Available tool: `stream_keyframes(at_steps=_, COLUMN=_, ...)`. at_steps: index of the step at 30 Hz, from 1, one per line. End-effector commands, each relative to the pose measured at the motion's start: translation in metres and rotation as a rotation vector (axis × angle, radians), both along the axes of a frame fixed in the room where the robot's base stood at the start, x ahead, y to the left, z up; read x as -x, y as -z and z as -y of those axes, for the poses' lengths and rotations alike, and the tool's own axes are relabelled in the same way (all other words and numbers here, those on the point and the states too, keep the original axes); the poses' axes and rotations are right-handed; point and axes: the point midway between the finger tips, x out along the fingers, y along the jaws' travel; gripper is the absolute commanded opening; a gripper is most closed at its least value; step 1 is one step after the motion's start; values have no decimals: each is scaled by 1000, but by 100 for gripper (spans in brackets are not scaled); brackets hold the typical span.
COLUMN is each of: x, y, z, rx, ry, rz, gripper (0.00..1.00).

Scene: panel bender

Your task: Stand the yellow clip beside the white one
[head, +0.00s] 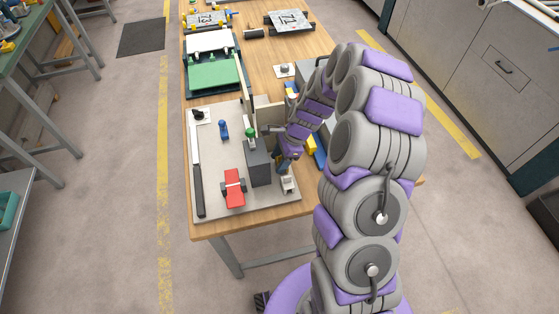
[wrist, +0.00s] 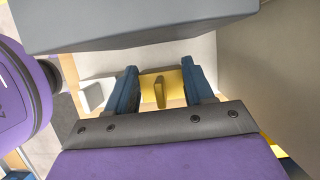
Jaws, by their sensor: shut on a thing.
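My gripper (wrist: 160,88) is shut on the yellow clip (wrist: 172,79), which shows between its two blue fingers in the wrist view. In the head view my gripper (head: 285,163) is low at the right side of the dark grey block, and I cannot make out the held clip there. The white clip (head: 288,184) stands on the pale board just in front of the gripper. A white piece to the left of the fingers in the wrist view (wrist: 92,95) looks like the same clip. The gap between the held clip and the board is unclear.
The dark grey block (head: 258,163) is close beside the gripper, with an upright pale panel (head: 268,116) behind it. A red piece (head: 233,187) and a blue piece (head: 223,130) are on the board to the left. Blue and yellow parts (head: 319,158) lie to the right.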

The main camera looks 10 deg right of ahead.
Motion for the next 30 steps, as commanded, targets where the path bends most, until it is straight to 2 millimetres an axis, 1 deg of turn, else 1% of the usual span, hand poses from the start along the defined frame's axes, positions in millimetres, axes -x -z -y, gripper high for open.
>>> stream_keyframes(at_steps=1, x=0, y=3, z=0, rx=0, ry=0, rz=-1, gripper=19)
stream_keyframes(at_steps=9, x=0, y=3, z=0, rx=-1, ry=0, rz=-1, gripper=19)
stream_keyframes(at_steps=10, x=0, y=3, z=0, rx=-1, ry=0, rz=-1, gripper=53)
stream_keyframes(at_steps=18, x=0, y=3, z=0, rx=-1, ry=0, rz=0, gripper=78)
stream_keyframes(at_steps=26, x=0, y=2, z=0, rx=-1, ry=0, rz=1, gripper=78)
stream_keyframes(at_steps=30, x=-1, y=-11, z=5, rx=0, ry=2, rz=3, gripper=78)
